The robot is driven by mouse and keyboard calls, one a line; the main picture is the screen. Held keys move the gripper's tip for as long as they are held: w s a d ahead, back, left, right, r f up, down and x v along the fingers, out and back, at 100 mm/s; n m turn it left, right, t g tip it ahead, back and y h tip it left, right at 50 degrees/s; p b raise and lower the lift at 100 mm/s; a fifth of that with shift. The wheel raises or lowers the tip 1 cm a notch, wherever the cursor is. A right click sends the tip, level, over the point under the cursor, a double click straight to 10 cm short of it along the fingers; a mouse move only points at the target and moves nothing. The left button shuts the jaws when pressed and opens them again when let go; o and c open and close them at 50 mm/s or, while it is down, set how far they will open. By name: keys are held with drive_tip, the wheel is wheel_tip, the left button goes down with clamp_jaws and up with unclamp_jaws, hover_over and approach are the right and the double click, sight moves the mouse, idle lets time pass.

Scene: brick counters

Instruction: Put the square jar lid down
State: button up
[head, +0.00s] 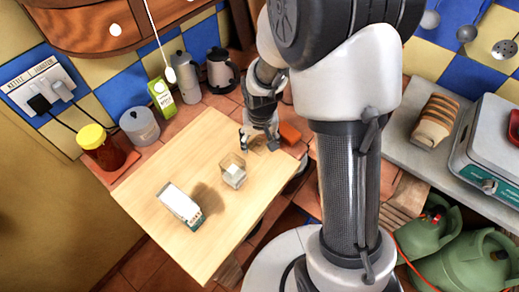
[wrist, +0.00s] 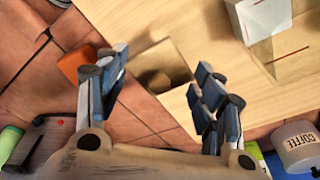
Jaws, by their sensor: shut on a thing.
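The square jar lid (wrist: 160,55) is a tan, wood-coloured square between the fingers of my gripper (wrist: 158,80) in the wrist view, with a darker brown patch on it. My gripper is shut on it, fingers at its left and right sides. In the head view my gripper (head: 259,139) is low over the board's far right corner, and the lid (head: 258,146) barely shows below it. I cannot tell whether the lid touches the board. A clear square jar (head: 232,171) with white contents stands on the board nearer the camera; it also shows in the wrist view (wrist: 262,25).
The wooden board (head: 150,170) has free room at its left and front. A white carton (head: 179,205) stands near its front. An orange block (head: 289,132) is beside my gripper. A yellow-lidded jar (head: 100,148), white canister (head: 140,126) and green carton (head: 161,97) stand behind the board.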

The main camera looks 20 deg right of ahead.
sight(260, 146)
wheel_tip(260, 146, down, 4)
drive_tip(key=shift+f+b, duration=0.1)
drive_tip(key=shift+b, duration=0.55)
drive_tip(key=o, duration=0.9)
